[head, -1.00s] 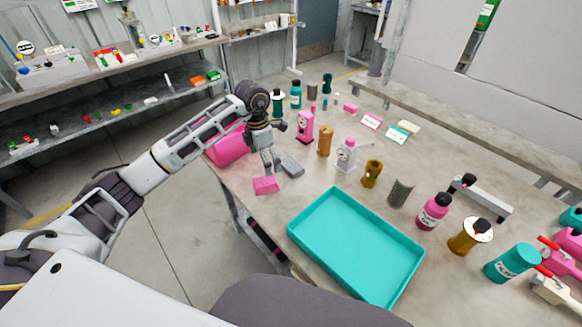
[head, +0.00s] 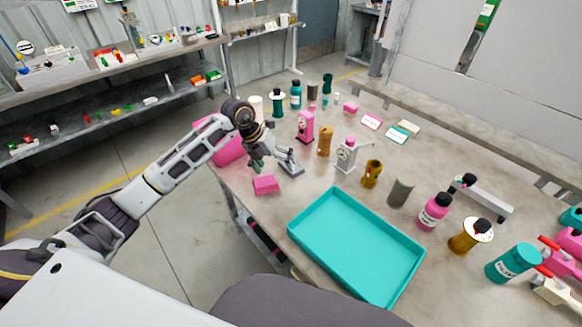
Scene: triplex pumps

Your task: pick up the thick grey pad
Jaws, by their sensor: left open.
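The thick grey pad (head: 293,169) lies on the table to the left of the middle, just behind a pink block (head: 265,184). My left gripper (head: 276,163) is open beside the pad, at its left and far side. One finger reaches over or close to the pad; I cannot tell whether it touches. The gripper hides part of the pad. My right gripper does not show.
A teal tray (head: 357,245) fills the near middle of the table. A grey-white dispenser (head: 346,156), a brown cylinder (head: 324,141) and a pink dispenser (head: 305,126) stand right of and behind the pad. A pink container (head: 229,150) is at the left edge.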

